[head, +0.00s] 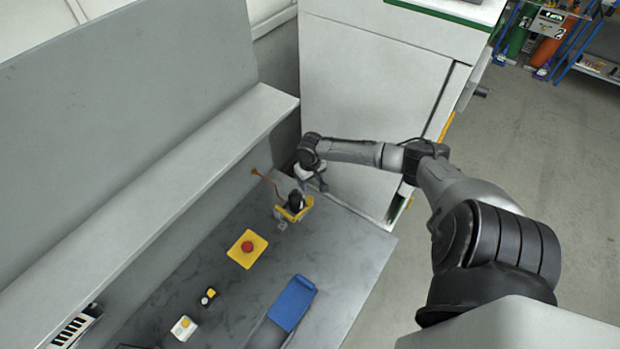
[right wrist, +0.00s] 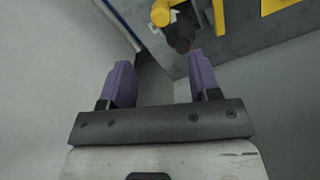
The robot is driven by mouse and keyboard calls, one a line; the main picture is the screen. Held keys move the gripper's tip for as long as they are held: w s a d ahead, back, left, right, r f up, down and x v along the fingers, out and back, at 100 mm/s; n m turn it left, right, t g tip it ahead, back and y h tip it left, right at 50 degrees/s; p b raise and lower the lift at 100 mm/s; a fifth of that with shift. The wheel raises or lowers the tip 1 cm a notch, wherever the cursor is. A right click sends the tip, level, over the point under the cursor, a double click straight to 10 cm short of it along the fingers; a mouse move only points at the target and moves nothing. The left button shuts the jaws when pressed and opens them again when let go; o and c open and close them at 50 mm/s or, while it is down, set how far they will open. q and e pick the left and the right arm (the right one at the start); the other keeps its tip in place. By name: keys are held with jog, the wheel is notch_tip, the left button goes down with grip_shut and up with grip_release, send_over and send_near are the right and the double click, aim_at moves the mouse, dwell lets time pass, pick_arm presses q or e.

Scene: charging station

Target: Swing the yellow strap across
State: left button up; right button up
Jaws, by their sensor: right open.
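A yellow frame-like part (head: 307,207) around a black piece (head: 295,201) stands at the far end of the grey bench in the head view. A thin orange-yellow strip (head: 265,180) rises to its left; I cannot tell which of these is the strap. In the right wrist view, a yellow part (right wrist: 160,13) with a black knob (right wrist: 180,36) lies just beyond the fingertips. My right gripper (right wrist: 158,58) is open, with nothing between its purple fingers. In the head view the right gripper (head: 318,184) is small and beside the yellow part. My left gripper is not in view.
The grey bench (head: 215,285) bears a yellow box with a red button (head: 247,248), a blue item (head: 292,302) and small yellow-and-white boxes. A shelf (head: 160,190) overhangs its left side. A white cabinet (head: 365,100) stands close behind the right gripper.

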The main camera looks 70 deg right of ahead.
jog(key=shift+r, duration=0.4)
